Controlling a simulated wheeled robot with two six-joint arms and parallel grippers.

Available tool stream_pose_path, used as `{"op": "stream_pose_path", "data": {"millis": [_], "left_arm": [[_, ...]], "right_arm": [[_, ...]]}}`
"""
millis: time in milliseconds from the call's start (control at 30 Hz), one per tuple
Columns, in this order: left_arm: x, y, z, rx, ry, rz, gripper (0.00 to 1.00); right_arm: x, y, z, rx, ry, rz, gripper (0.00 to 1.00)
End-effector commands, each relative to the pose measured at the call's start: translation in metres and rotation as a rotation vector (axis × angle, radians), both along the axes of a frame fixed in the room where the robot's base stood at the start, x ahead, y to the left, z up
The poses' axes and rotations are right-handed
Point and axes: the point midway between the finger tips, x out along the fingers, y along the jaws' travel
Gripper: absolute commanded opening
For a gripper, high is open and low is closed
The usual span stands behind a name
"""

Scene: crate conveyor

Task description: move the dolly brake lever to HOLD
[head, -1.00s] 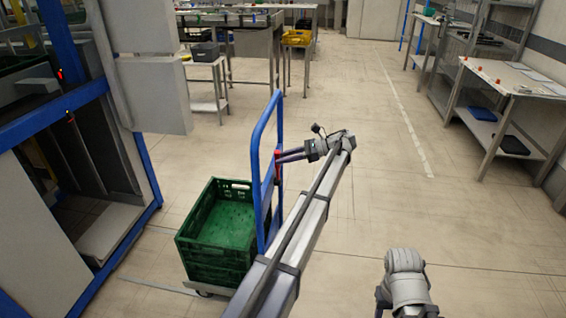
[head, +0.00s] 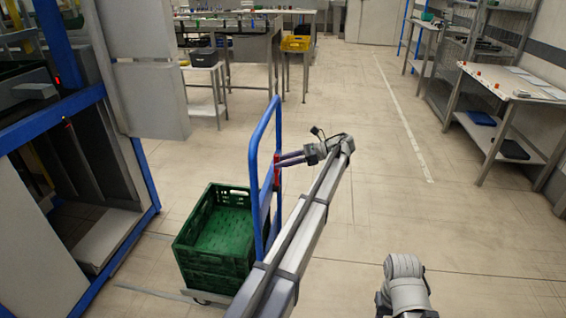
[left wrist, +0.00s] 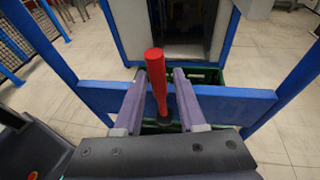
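The red brake lever (left wrist: 155,75) stands on the blue handle frame (left wrist: 95,94) of the dolly in the left wrist view, nearly upright. It also shows as a small red piece (head: 277,168) on the blue handle in the head view. My left gripper (left wrist: 160,85) has its two fingers apart, one on each side of the lever; I see gaps beside it, so it is not clamped. In the head view the left gripper (head: 284,160) reaches the handle from the right. My right gripper is not in view; only part of that arm shows. I cannot read any HOLD marking.
A green crate (head: 190,255) sits on the dolly left of the handle. A blue-framed machine (head: 145,175) stands further left. A side table (head: 515,92) is at the right and worktables are at the back. The floor at middle right is clear.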

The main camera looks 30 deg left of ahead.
Motion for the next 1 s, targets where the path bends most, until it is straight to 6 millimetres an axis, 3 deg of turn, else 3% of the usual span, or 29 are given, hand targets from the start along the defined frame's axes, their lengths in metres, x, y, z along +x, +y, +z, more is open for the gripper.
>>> {"op": "stream_pose_path", "data": {"millis": [133, 567, 1000], "left_arm": [[0.000, 0.000, 0.000, 0.001, 0.000, 0.001, 0.57], [-0.001, -0.001, 0.007, 0.002, -0.001, 0.002, 0.57], [-0.001, 0.000, 0.060, 0.001, 0.000, 0.001, 0.57]], "right_arm": [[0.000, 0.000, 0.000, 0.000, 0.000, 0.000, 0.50], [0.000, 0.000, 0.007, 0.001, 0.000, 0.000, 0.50], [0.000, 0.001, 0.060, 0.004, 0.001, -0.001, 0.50]]}}
